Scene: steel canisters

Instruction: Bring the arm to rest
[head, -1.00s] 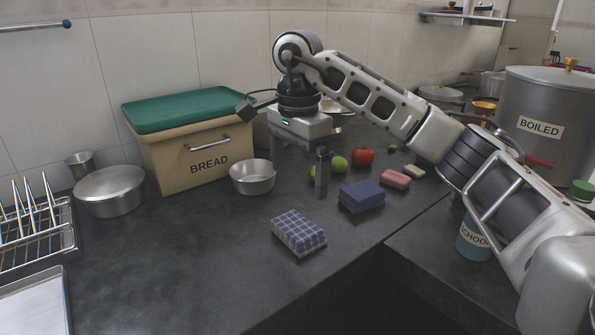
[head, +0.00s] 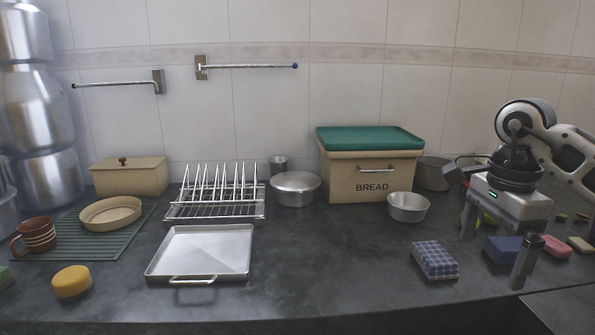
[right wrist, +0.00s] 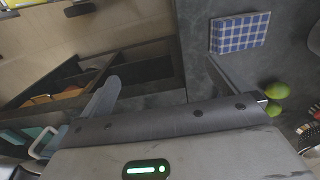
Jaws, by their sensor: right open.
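My right gripper (head: 494,254) is at the right of the head view, raised over the counter and pointing down. Its fingers stand wide apart with nothing between them. A blue checked cloth block (head: 435,260) lies on the counter to the left of the fingers, apart from them. It also shows in the right wrist view (right wrist: 240,33). A dark blue block (head: 503,249) lies behind the gripper, partly hidden by it. My left gripper does not show in either view.
A beige bread bin (head: 345,181) with a green lid stands at the back, a steel bowl (head: 408,208) in front of it. A steel tray (head: 203,252) and a plate rack (head: 216,205) are further left. Green fruit (right wrist: 276,91) lies near the gripper. The counter's middle front is clear.

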